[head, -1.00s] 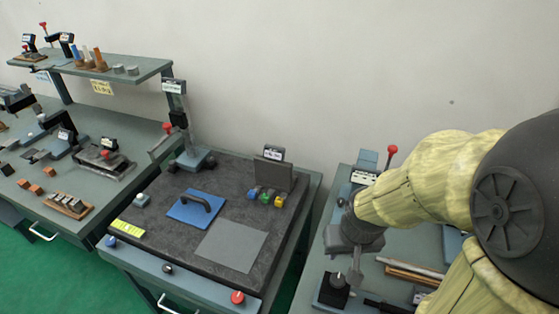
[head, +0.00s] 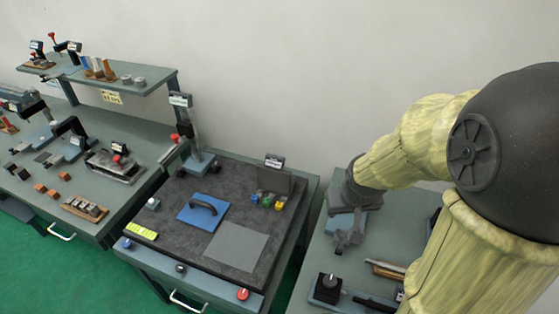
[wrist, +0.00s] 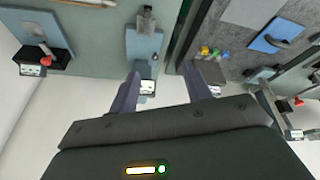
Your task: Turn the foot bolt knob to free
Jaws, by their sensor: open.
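My gripper (head: 346,238) is over the right bench in the head view. In the wrist view its two fingers (wrist: 160,82) are apart, with nothing held between them. A blue plate (wrist: 143,50) with a small grey fitting (wrist: 146,20) and a white label lies beyond the fingertips. I cannot tell whether that fitting is the foot bolt knob; no label is readable. A black box with a pale-marked knob (head: 331,281) stands at the near edge of the right bench, apart from my gripper.
A red-tipped lever on a black base (wrist: 42,52) stands left in the wrist view. Rods (head: 385,268) lie on the right bench. The middle bench holds a blue plate with a black handle (head: 203,209) and coloured knobs (head: 266,201). A gap separates the benches.

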